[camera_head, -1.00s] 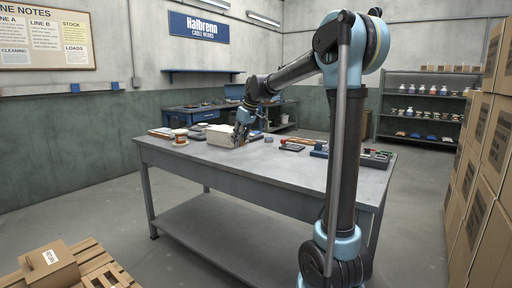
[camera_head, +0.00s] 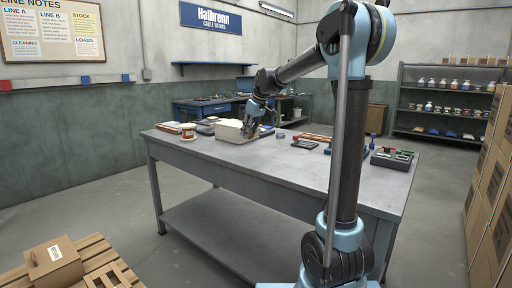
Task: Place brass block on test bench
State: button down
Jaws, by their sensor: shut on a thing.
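My gripper (camera_head: 248,134) is at the far side of a grey metal table (camera_head: 270,160), low over its top and beside the right end of a pale box-like bin (camera_head: 229,131). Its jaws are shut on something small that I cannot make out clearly. No brass block can be told apart at this size; the fingers and the bin may hide it. A blue workbench (camera_head: 190,114) stands behind by the wall, with small items on it. Which of the two is the test bench I cannot tell.
The table's front middle is clear. Cartons (camera_head: 488,195) are stacked at right, and a pallet with a box (camera_head: 53,262) is front left.

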jog(key=shift+f, duration=4.75)
jog(key=c, duration=1.4)
grip_release()
jog(key=shift+f, duration=0.1)
jog(key=v, duration=1.2)
